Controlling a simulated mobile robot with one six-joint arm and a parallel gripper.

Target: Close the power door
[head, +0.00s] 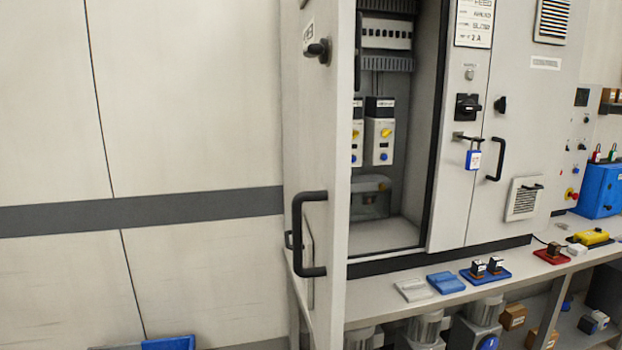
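The power door (318,150) is the tall grey cabinet door at the centre of the head view. It stands wide open, swung out toward me. It has a black bar handle (309,234) low on its face and a black knob (318,50) near its top. Behind it the open cabinet (432,130) shows drive modules (380,132), terminal strips and a grey box inside. My gripper is not in view.
A blue padlock (474,159) hangs on the closed neighbouring door. A bench ledge (385,300) below the cabinet carries a blue tray (446,283), small parts and a yellow device (591,236). Motors and boxes sit underneath. A bare wall (190,120) is at left.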

